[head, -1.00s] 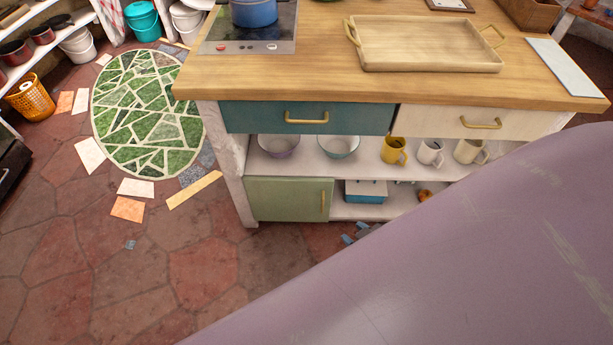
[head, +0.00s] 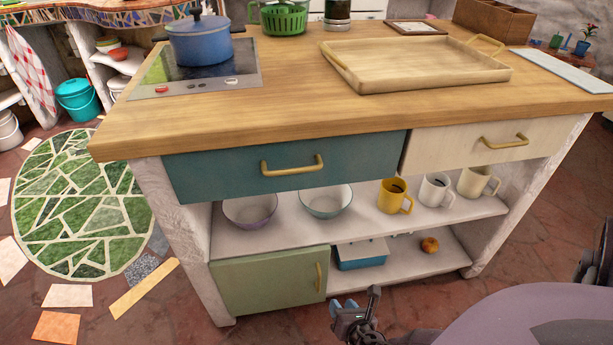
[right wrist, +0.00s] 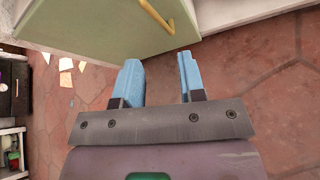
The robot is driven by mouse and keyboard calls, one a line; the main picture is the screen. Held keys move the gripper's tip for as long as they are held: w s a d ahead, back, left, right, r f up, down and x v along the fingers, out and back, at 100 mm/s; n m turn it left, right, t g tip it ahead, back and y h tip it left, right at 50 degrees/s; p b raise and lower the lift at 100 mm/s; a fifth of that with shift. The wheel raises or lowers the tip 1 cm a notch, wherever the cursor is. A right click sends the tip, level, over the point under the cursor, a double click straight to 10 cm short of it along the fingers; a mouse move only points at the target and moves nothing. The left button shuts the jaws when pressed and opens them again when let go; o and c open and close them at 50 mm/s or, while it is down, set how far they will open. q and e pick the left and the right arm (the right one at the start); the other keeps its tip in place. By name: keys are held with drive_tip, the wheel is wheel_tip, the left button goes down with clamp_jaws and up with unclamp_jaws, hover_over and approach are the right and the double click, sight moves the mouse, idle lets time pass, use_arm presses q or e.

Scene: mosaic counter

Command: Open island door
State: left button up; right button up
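The island (head: 290,120) has a wooden top with a teal drawer and a cream drawer under it. Its green door (head: 268,284), at the lower left, looks shut and has an upright brass handle (head: 319,277) near its right edge. The door (right wrist: 100,25) and its handle (right wrist: 156,14) also show at the top of the right wrist view. My right gripper (head: 354,302) is just to the right of the door and its handle, apart from them. In the right wrist view its two blue fingers (right wrist: 160,78) are spread with nothing between them. My left gripper is not in view.
Bowls and mugs (head: 396,196) stand on the island's middle shelf. A blue box (head: 361,258) and a small orange-brown item (head: 429,245) are on the bottom shelf. The tiled floor before the door is clear.

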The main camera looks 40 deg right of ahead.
sight(319, 290)
use_arm(q)
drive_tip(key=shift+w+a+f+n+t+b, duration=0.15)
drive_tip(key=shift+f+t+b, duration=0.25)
drive_tip(key=shift+b, duration=1.1)
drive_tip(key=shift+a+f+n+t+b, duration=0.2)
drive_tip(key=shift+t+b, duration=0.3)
drive_tip(key=shift+b, duration=0.95)
use_arm(e)
drive_tip(key=shift+w+d+f+n+t, duration=0.25)
drive_tip(key=shift+w+d+f+n, duration=0.5)
drive_tip(key=shift+w+f, duration=1)
drive_tip(key=shift+w+d+f+n+t, duration=0.2)
drive_tip(key=shift+w+d+f+n, duration=0.55)
drive_tip(key=shift+w, duration=1.65)
drive_tip(key=shift+w+d+f+n+t, duration=0.35)
drive_tip(key=shift+w+f+n, duration=0.55)
drive_tip(key=shift+w+f, duration=0.95)
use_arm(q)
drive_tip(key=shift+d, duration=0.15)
use_arm(e)
drive_tip(key=shift+w+r, duration=0.25)
drive_tip(key=shift+r, duration=0.05)
clamp_jaws()
